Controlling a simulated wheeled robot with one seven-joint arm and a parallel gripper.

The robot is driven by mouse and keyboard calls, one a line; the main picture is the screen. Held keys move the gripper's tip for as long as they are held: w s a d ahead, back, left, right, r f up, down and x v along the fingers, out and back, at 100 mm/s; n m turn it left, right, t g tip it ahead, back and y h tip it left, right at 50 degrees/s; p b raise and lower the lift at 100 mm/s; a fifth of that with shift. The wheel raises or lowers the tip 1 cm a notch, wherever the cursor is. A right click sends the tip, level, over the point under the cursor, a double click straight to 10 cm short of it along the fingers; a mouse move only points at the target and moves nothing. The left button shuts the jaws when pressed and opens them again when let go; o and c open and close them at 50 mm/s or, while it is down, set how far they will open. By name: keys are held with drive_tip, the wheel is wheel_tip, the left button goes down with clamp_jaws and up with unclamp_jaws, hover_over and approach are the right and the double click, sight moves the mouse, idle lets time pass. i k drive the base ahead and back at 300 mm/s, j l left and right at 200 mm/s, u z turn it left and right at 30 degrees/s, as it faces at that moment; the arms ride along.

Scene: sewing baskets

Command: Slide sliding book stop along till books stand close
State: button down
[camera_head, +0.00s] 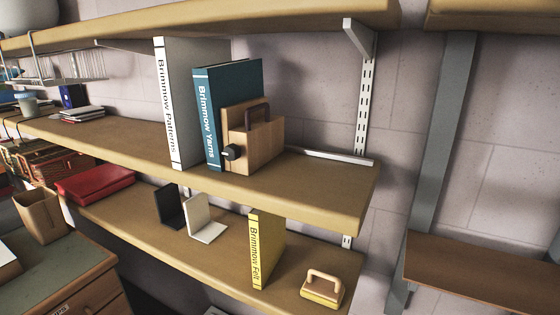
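The sliding book stop (254,138) is a light wooden block with a dark handle on its face and a black knob at its lower left. It stands upright on the middle shelf, on the right side of the books. A teal book, Brimmow Yarns (228,85), stands just left of it, very close or touching; the contact is partly hidden. A white book, Brimmow Patterns (186,104), stands further left, and a narrow gap shows between the two books at the front. A metal rail (330,156) runs along the shelf's back to the right. My gripper is not in view.
The middle shelf (318,188) is clear right of the stop. On the lower shelf are a black bookend (169,206), a white bookend (205,222), a yellow book (266,252), and a yellow-based wooden-handled block (322,290). A red case (95,184) lies left.

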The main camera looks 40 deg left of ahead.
sight(256, 132)
drive_tip(key=i+u, duration=0.25)
drive_tip(key=i, duration=0.6)
drive_tip(key=j, duration=0.05)
